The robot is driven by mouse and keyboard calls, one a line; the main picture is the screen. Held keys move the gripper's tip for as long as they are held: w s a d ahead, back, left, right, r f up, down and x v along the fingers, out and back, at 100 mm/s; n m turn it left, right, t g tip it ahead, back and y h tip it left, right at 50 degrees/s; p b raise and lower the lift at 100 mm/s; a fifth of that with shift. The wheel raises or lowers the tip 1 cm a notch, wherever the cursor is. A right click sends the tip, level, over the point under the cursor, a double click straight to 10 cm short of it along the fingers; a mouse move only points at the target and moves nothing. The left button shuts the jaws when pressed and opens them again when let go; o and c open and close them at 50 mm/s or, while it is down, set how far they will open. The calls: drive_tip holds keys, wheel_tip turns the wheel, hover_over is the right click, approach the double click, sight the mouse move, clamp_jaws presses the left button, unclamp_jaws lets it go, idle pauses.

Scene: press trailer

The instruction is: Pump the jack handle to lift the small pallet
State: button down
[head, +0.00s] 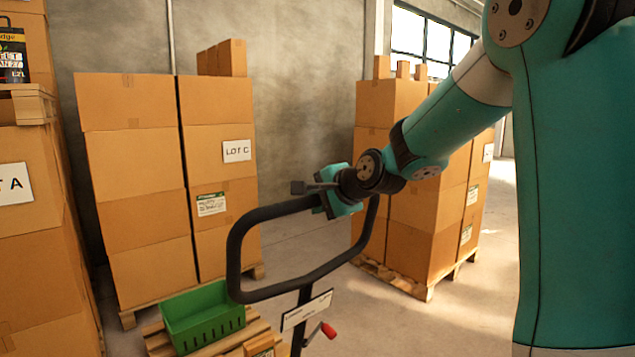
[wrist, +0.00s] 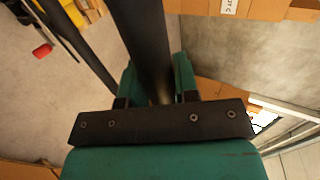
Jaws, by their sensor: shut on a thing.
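The jack handle is a black loop (head: 236,262) on a dark shaft in the middle of the head view. My gripper (head: 325,204) is shut on the loop's upper bar, near its right end. In the wrist view the black bar (wrist: 140,40) runs between the teal fingers of my gripper (wrist: 157,85). A small red lever (head: 328,330) sits on the shaft below the loop, beside a white label plate. The small pallet (head: 158,340) shows at the bottom of the head view with a green crate (head: 205,318) on it. Its underside and the forks are out of view.
Stacked cartons marked LOT C (head: 140,160) stand on a pallet behind the handle. Another carton stack (head: 425,235) stands on a pallet behind my arm. More cartons (head: 35,240) rise at the left edge. Bare floor (head: 300,245) lies between the stacks.

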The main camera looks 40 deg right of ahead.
drive_tip(key=w+a+r+p, duration=0.1)
drive_tip(key=w+p, duration=0.7)
drive_tip(key=w, duration=1.1)
drive_tip(key=shift+w+a+r, duration=0.3)
drive_tip(key=shift+w+r, duration=0.1)
drive_tip(key=shift+r, duration=0.3)
